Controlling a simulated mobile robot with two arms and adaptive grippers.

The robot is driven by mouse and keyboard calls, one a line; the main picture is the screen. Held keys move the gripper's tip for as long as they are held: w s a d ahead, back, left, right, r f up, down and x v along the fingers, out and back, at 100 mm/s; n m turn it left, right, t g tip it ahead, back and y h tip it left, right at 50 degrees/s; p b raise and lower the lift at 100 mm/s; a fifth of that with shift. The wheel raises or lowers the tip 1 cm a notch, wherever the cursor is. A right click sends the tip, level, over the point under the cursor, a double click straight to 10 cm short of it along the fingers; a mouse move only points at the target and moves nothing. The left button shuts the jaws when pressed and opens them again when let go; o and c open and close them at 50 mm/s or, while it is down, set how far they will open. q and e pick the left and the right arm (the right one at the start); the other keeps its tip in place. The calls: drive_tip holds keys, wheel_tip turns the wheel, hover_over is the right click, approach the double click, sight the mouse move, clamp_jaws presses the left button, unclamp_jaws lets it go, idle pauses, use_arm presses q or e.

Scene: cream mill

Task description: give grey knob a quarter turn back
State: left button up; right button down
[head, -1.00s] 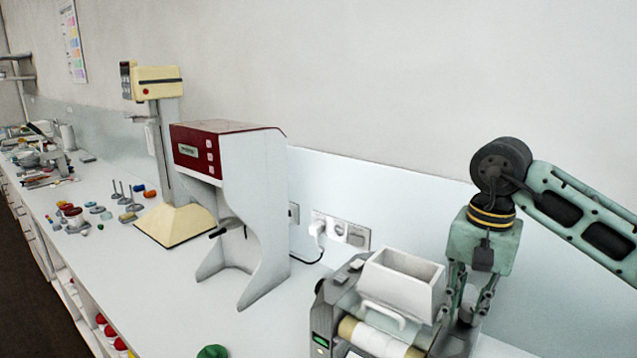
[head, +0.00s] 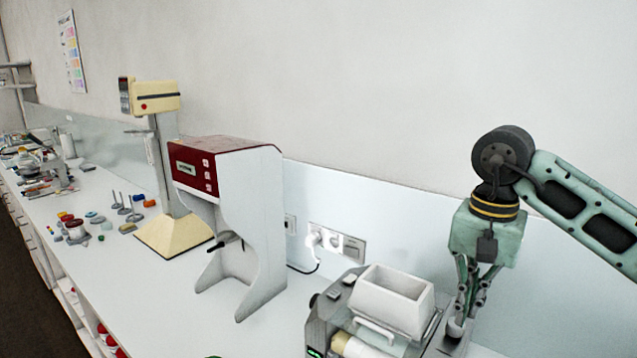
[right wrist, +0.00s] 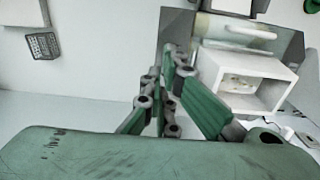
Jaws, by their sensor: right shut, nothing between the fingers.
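The roller mill stands at the lower right of the head view, with a white hopper (head: 394,297) on top and a pale roller in front. I cannot tell whether the tips touch the knob. In the right wrist view the closed fingers (right wrist: 174,56) are beside the mill and its hopper (right wrist: 245,82); no knob shows clearly there. A dark knob (head: 313,299) sits on the mill's left end. My left gripper is not in view.
A red and white machine (head: 240,220) and a cream stand (head: 176,232) are left of the mill. Small parts and tools lie farther along the bench. Wall sockets (head: 337,242) with a plugged-in cable are behind. Bare bench (head: 170,310) lies left of the mill.

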sight(455, 329)
drive_tip(key=f+b, duration=0.1)
drive_tip(key=w+a+f+b, duration=0.1)
drive_tip(key=f, duration=0.1)
drive_tip(key=w+f+b, duration=0.1)
drive_tip(key=f, duration=0.1)
drive_tip(key=shift+a+f, duration=0.2)
drive_tip(key=shift+a, duration=0.2)
drive_tip(key=shift+s+a+f+b, duration=0.1)
drive_tip(key=shift+a+f+b, duration=0.05)
drive_tip(key=shift+f+b, duration=0.3)
